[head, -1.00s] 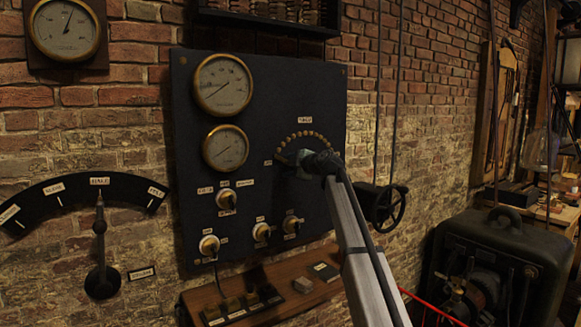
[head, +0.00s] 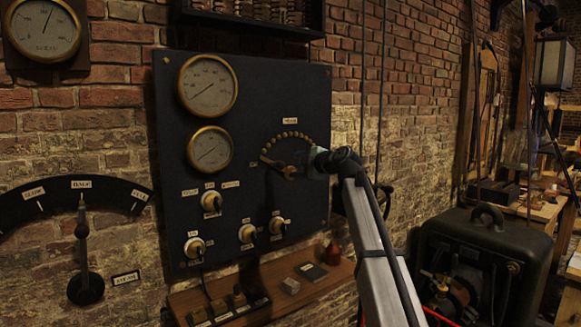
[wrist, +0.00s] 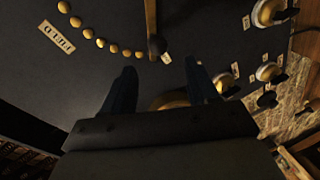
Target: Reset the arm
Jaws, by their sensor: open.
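My gripper (head: 312,162) is at the right of a dial on a dark upright panel (head: 255,100). It shows open and apparently empty in the wrist view (wrist: 160,82), with two dark fingers spread apart. The dial has an arc of brass studs (head: 291,137) and a brass lever (head: 277,165) pointing left. In the wrist view the studs (wrist: 88,32) curve beyond the fingers, and a brass part (wrist: 170,98) shows between them, partly hidden by the gripper body. I cannot tell how far the fingers are from the panel.
Two gauges (head: 207,84) and several knobs (head: 211,201) are on the panel. A lever scale (head: 82,240) is at left. A dark machine (head: 470,265) stands at right.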

